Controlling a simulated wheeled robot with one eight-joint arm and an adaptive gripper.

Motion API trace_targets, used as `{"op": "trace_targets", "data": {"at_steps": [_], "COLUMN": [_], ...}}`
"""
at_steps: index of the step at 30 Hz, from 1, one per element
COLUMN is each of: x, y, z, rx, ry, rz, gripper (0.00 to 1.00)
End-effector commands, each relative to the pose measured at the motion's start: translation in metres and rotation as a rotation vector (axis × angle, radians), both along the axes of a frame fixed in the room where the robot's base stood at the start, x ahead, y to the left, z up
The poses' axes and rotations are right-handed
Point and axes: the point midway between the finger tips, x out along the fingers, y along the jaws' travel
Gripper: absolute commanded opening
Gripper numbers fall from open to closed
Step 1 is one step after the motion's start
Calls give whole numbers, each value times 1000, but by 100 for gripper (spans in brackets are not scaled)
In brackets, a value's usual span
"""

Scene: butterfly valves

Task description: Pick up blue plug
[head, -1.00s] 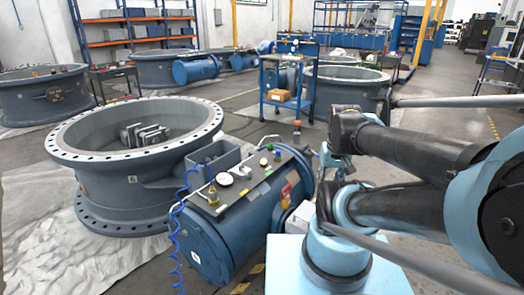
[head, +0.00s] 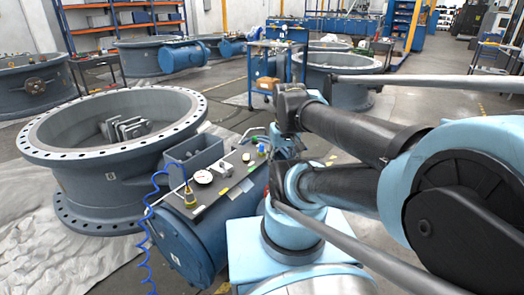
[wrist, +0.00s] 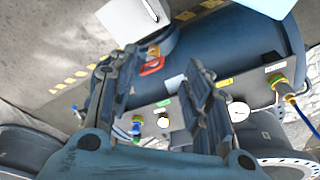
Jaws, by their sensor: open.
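A small blue plug (wrist: 137,128) with a green-yellow collar stands on the dark top panel of the blue cylindrical tank (wrist: 225,45). In the wrist view it shows between my gripper's two fingers, nearer the left one and low in the picture; I cannot tell the height gap. My gripper (wrist: 152,70) is open, with nothing held between its dark fingers. In the head view the tank (head: 195,243) is beside my arm, which covers its right part. My gripper is mostly hidden there behind my arm links.
A brass fitting (head: 190,197) with a coiled blue hose (head: 148,215) and a white gauge (head: 203,177) stand on the panel. A red-orange tag (wrist: 152,66) is close to the fingers. A large grey flanged valve ring (head: 60,185) stands left of the tank.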

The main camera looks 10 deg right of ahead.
Motion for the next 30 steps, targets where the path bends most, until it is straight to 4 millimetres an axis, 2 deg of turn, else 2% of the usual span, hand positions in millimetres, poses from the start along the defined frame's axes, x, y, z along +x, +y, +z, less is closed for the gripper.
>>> {"op": "trace_targets", "data": {"at_steps": [8, 15, 30], "x": [35, 75, 171], "y": [5, 5, 4], "z": [31, 54, 80], "rx": [-32, -64, -112], "ry": [23, 47, 95], "rz": [179, 373, 773], "gripper": [45, 45, 45]}}
